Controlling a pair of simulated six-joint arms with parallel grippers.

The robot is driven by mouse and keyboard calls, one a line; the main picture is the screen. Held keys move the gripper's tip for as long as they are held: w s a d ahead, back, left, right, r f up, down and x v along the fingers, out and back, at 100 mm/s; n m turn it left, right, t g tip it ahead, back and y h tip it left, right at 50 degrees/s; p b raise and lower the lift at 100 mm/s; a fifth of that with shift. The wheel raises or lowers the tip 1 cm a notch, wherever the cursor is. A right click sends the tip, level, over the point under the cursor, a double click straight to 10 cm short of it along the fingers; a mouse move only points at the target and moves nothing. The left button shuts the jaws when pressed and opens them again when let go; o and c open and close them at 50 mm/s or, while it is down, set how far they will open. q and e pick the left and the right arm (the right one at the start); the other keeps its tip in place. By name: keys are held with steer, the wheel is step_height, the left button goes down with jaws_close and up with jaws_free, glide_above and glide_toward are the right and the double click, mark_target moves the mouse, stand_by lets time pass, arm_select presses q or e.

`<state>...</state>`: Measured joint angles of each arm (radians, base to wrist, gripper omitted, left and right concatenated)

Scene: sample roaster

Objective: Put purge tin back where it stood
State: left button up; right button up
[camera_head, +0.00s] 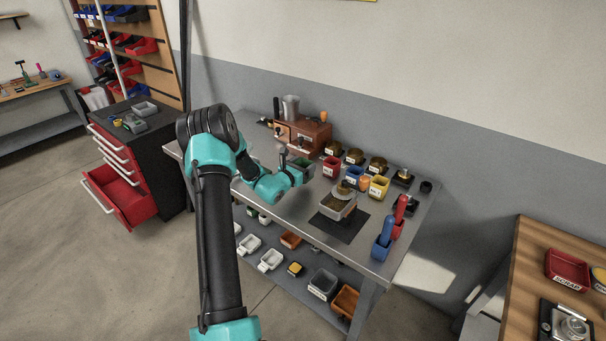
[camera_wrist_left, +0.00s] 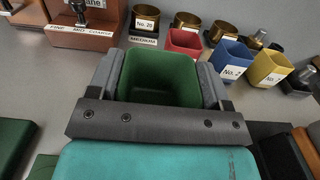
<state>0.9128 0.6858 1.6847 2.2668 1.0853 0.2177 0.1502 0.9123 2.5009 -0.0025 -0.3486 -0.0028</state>
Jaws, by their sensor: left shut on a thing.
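The purge tin appears to be the green, open-topped square tin (camera_wrist_left: 160,75) in the left wrist view. It looks empty inside. My left gripper (camera_wrist_left: 160,88) is shut on it, with a grey finger on each side. In the head view, my left gripper (camera_head: 300,165) is over the grey table (camera_head: 405,235), just in front of the brown wooden machine (camera_head: 306,135), with the green tin (camera_head: 300,159) partly hidden by it. I cannot tell whether the tin touches the tabletop. My right gripper is not in view.
Red (camera_head: 331,167), blue (camera_head: 352,175) and yellow (camera_head: 379,187) labelled tins stand right of the gripper, with brass cups (camera_head: 377,165) behind. A grey tray (camera_head: 338,205) sits on a black mat (camera_head: 340,226). More green things (camera_wrist_left: 15,140) lie at the wrist view's lower left.

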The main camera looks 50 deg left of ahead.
arm_select(q)
steer(key=shift+f, duration=1.7)
steer(key=shift+f, duration=0.2)
steer(key=o, duration=1)
steer(key=shift+r, duration=0.15)
steer(key=shift+s+d, duration=0.1)
steer(key=shift+s, duration=0.15)
steer(key=s, duration=0.3)
steer(key=s+d, duration=0.1)
steer(key=s, duration=0.3)
steer(key=s+d, duration=0.1)
steer(key=s, duration=0.3)
steer(key=shift+s, duration=0.25)
